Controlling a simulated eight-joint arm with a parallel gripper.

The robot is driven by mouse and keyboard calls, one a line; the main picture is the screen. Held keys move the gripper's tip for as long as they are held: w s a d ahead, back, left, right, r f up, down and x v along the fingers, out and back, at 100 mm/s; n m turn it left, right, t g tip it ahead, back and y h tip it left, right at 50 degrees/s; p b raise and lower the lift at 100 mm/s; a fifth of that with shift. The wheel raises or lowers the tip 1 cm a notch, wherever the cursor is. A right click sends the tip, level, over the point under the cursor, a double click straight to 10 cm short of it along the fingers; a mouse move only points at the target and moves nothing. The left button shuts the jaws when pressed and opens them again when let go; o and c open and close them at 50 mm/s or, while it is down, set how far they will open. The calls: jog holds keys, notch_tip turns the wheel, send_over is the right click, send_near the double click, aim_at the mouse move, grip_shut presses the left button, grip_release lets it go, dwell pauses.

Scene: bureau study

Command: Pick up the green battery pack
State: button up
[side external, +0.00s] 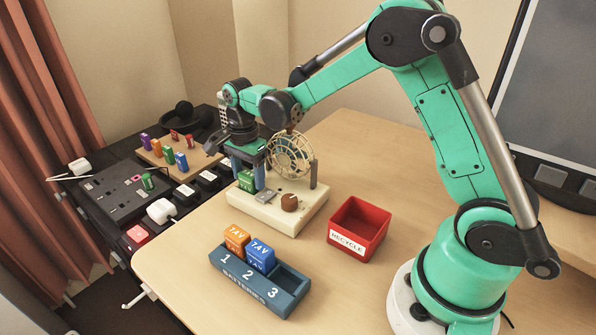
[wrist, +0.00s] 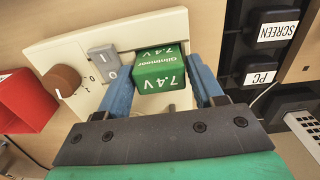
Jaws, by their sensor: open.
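The green battery pack (wrist: 160,72), marked 7.4V, sits at the cream fan base (wrist: 75,38). In the side view the pack (side external: 246,181) shows at the left end of the base, below my gripper (side external: 250,178). In the wrist view my gripper (wrist: 163,85) is open, with one blue finger on each side of the pack. Whether the fingers touch it I cannot tell. The pack's lower part is hidden.
A blue battery holder (side external: 250,289) holds an orange pack (side external: 236,238) and a blue pack (side external: 260,256); slot 3 is empty. A red recycle bin (side external: 359,228) stands right. The fan (side external: 291,156) rises close beside my gripper. A dark desk with sockets (side external: 125,198) lies left.

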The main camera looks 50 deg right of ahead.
jog(key=shift+f, duration=0.35)
jog(key=shift+c, duration=0.2)
jog(key=c, duration=0.7)
jog(key=shift+r, duration=0.1)
